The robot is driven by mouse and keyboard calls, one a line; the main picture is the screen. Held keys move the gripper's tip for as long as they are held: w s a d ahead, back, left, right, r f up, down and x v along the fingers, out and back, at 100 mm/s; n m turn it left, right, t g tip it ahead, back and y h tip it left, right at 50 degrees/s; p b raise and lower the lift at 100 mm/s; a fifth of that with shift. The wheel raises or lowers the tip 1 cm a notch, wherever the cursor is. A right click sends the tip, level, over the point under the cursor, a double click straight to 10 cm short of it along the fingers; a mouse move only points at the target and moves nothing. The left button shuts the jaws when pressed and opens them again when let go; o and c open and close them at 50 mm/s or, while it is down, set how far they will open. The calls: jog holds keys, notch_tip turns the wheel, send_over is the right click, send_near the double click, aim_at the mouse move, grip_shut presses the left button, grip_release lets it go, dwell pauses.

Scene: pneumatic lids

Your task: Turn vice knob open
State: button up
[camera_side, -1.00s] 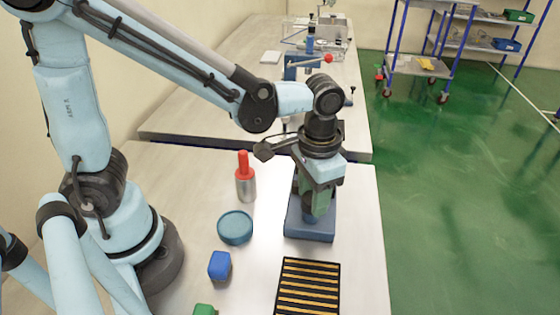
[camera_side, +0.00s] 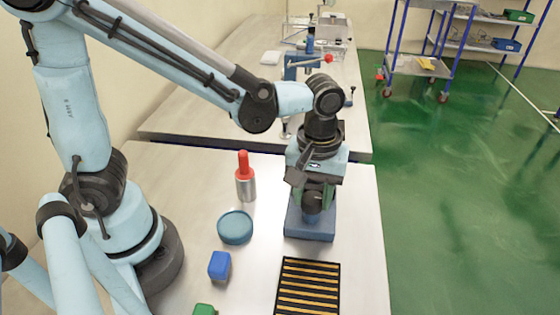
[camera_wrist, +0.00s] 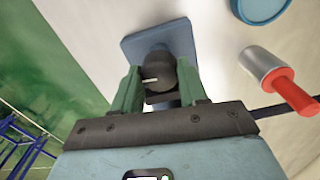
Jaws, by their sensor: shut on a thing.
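The vice is a blue block (camera_side: 309,226) on the near table, below my gripper. Its knob, dark and round (camera_side: 312,203), sits between my fingers. In the wrist view the black knob (camera_wrist: 160,74) with a short white mark lies between the two green fingers of my gripper (camera_wrist: 158,88), and the blue vice base (camera_wrist: 134,46) shows behind it. My gripper (camera_side: 314,195) points down and is shut on the knob. The lower part of the knob and most of the vice's middle are hidden by my gripper.
A red-topped metal cylinder (camera_side: 246,180), a round teal dish (camera_side: 235,227), a blue block (camera_side: 219,266), a green block (camera_side: 204,310) and a black-and-yellow striped mat (camera_side: 308,287) share the table. The table's right edge is close to the vice. A second table stands behind.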

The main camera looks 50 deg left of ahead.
aim_at(312, 196)
jog(key=shift+n, duration=0.6)
jog(key=o, duration=1.1)
jog(key=shift+c, duration=0.2)
jog(key=shift+r, duration=0.1)
notch_tip(312, 196, up, 12)
jog(key=shift+a, duration=0.1)
